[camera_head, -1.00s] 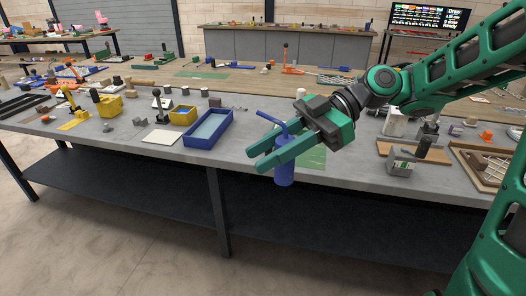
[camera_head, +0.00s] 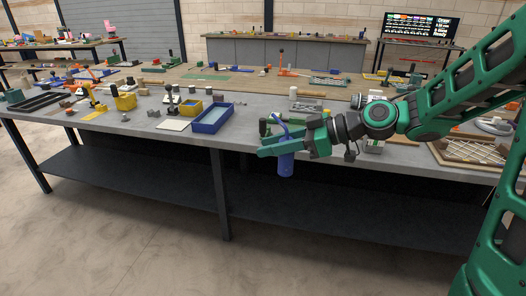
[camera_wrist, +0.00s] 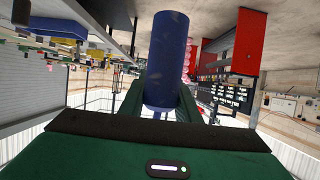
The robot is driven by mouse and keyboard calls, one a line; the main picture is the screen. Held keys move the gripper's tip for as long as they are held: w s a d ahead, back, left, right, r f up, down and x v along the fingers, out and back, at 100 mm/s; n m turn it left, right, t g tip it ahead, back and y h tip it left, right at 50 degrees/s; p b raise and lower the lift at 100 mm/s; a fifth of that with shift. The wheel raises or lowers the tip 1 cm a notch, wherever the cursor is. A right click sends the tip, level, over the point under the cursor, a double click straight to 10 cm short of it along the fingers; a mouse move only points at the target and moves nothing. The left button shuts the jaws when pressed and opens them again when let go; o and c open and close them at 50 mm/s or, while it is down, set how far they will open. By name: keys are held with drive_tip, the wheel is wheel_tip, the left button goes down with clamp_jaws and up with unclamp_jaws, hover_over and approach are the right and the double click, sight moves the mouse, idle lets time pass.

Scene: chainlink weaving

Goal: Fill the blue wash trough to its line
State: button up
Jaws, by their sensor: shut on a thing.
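The blue wash trough (camera_head: 231,119) is a rectangular tray with a pale blue inside, near the front edge of the grey table in the head view. Its fill line is too small to make out. My gripper (camera_head: 272,150) is shut on a blue bottle (camera_head: 286,166) with a bent blue spout. The bottle hangs upright in front of the table edge, right of the trough and apart from it. In the wrist view the bottle (camera_wrist: 167,52) stands between the green fingers, its body filling the upper middle.
The grey table (camera_head: 255,117) runs across the view. A wooden frame with mesh (camera_head: 465,152) lies at the right. Bare floor is in front.

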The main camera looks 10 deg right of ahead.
drive_tip(key=w+d+f+m+t+h, duration=0.4)
drive_tip(key=w+d+f+m, duration=0.1)
drive_tip(key=d, duration=0.5)
drive_tip(key=w+d+f+m+t+h, duration=0.4)
drive_tip(key=w+d+f+m, duration=0.1)
drive_tip(key=w+d+f, duration=0.3)
drive_tip(key=d+f, duration=0.1)
drive_tip(key=d, duration=0.1)
drive_tip(key=shift+d+f, duration=0.35)
drive_tip(key=shift+f, duration=0.05)
